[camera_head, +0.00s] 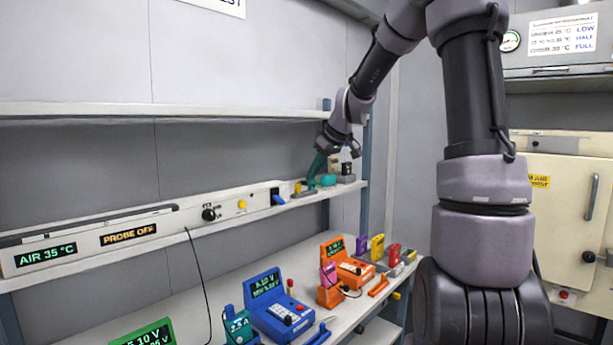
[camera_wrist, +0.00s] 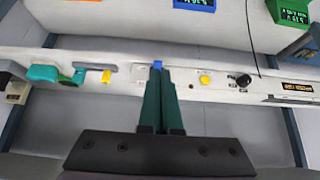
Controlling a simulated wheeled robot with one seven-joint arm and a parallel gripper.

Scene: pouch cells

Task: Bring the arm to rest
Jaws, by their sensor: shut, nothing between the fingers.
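My arm reaches from the right of the head view toward the shelf at the back. My gripper (camera_head: 311,183) points down at the right part of the middle shelf, its green fingers close together. In the wrist view my gripper (camera_wrist: 158,72) shows its two green fingers side by side, shut with nothing between them. Their tips overlap the strip near a small blue piece (camera_wrist: 157,64), which also shows in the head view (camera_head: 277,197). Whether they touch anything is unclear.
A teal object (camera_head: 328,180) and a yellow-tipped grey tool (camera_head: 302,192) lie close to my gripper. The strip bears a black knob (camera_head: 209,214) and displays. Below, a blue meter (camera_head: 281,306) and an orange meter (camera_head: 346,265) stand on the bench. An upper shelf (camera_head: 150,110) runs overhead.

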